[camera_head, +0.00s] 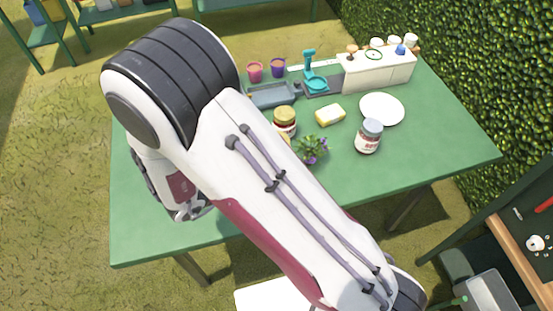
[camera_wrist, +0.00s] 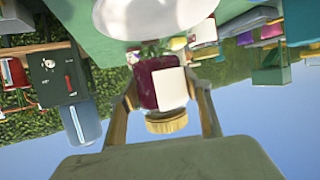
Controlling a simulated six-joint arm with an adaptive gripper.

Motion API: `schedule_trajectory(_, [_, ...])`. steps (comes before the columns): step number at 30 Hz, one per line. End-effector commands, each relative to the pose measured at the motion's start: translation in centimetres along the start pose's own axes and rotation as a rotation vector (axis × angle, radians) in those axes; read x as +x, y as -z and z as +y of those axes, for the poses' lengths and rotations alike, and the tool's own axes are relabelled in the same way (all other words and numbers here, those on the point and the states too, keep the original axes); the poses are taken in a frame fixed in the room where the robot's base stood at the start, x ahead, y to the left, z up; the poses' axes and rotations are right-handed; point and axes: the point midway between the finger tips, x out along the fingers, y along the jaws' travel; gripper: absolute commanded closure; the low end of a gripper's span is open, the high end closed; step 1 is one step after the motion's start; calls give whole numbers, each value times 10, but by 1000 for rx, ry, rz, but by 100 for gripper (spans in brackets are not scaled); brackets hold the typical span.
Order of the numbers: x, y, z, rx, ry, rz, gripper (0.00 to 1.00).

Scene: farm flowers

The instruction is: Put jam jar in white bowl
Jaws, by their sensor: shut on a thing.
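The jam jar (camera_wrist: 160,85), dark red with a white label and a gold lid, is between the two fingers of my gripper (camera_wrist: 165,118) in the wrist view. The wrist picture is upside down, with the lid toward the bottom. A round white dish (camera_wrist: 155,15), likely the white bowl, is cut by the top edge of the wrist view. I cannot tell if the jar touches it.
A toy kitchen (camera_head: 378,75), cups (camera_head: 255,71) and a grey tray (camera_head: 274,96) line the back. The right front of the table is clear.

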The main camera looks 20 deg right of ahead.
Motion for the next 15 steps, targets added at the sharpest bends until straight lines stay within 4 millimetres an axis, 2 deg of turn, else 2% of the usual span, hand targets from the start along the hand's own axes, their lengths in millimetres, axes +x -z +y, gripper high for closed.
schedule_trajectory(7, [8, -18, 0, 0, -1, 1, 93])
schedule_trajectory(15, [9, -22, 0, 1, 0, 0, 93])
